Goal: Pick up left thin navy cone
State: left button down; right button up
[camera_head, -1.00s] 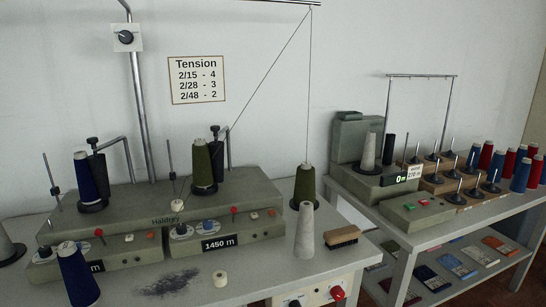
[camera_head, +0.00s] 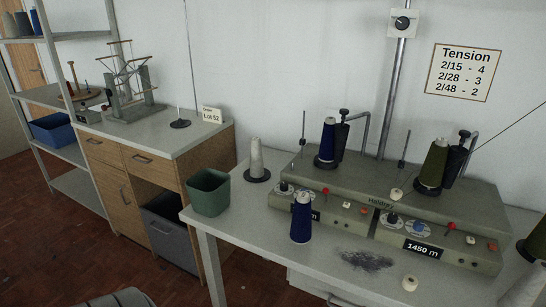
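A navy cone (camera_head: 302,218) stands upright on the white table in front of the winding machine's left unit. A second navy cone (camera_head: 327,142) sits on a dark round holder at the back left of the machine (camera_head: 375,200). The frames do not settle which of the two is the thin left one. Neither of my grippers shows in the head view.
A grey-white cone (camera_head: 256,157) on a black base and a green bin (camera_head: 208,192) stand left of the machine. Dark thread fluff (camera_head: 366,261) and a small cream spool (camera_head: 410,283) lie on the table (camera_head: 255,215). A wooden cabinet (camera_head: 185,165) is further left.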

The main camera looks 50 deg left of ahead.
aim_at(257, 171)
jog(key=u, duration=1.6)
jog(key=i+j+z, duration=0.4)
jog(key=i, duration=0.05)
